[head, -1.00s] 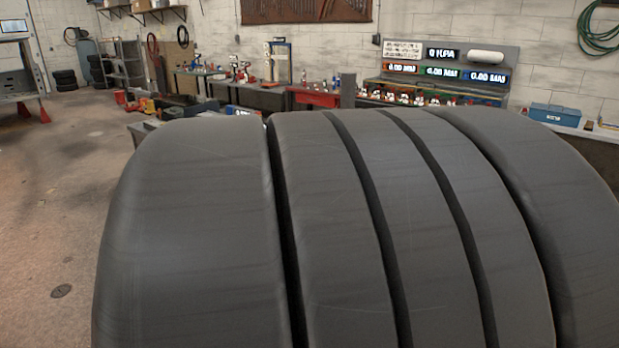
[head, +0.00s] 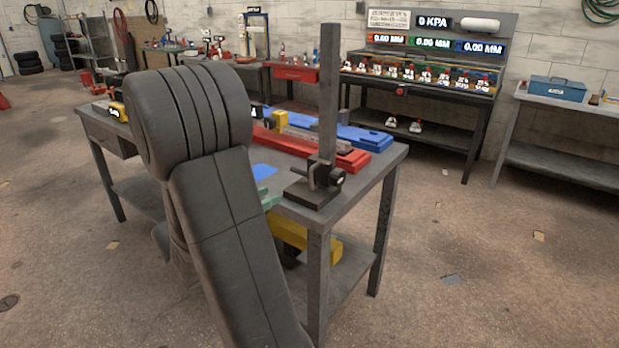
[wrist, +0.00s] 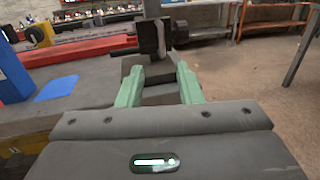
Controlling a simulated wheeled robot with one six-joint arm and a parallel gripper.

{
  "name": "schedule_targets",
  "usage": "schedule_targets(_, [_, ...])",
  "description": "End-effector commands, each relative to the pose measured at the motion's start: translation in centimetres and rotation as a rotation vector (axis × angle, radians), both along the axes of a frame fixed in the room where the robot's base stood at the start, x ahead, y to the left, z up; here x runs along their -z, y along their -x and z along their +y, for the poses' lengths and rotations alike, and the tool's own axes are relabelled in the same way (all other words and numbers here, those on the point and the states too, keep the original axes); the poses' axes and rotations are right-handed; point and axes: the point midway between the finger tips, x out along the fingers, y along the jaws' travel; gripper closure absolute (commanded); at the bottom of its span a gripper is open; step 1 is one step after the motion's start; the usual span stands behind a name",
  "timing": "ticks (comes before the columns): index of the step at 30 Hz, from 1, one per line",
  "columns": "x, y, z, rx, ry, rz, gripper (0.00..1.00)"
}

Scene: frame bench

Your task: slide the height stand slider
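The height stand is a dark upright post (head: 330,90) on a flat dark base (head: 312,194), at the near right corner of the bench. Its slider (head: 322,174), a dark block with a round knob (head: 338,177) on its right, sits low on the post just above the base. In the wrist view the slider (wrist: 151,38) is straight ahead, beyond the fingertips. My gripper (wrist: 160,67) has two green fingers, spread apart with nothing held between them. In the head view my arm hides most of the gripper; some green shows left of the base.
The bench top (head: 385,157) holds a red rail (head: 350,160), a blue one (head: 365,138) and a blue patch (head: 264,170) near the stand. A yellow object (head: 305,238) is below the top. Open floor lies to the right.

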Motion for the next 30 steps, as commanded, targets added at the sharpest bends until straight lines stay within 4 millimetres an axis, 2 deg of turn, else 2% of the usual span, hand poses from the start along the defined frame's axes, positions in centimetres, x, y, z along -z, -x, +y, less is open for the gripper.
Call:
schedule_targets(21, [0.0,-7.2,-8.1,0.008,-0.004,0.001,0.67])
schedule_targets(30, [0.0,-8.8,-9.8,0.005,-0.004,0.001,0.67])
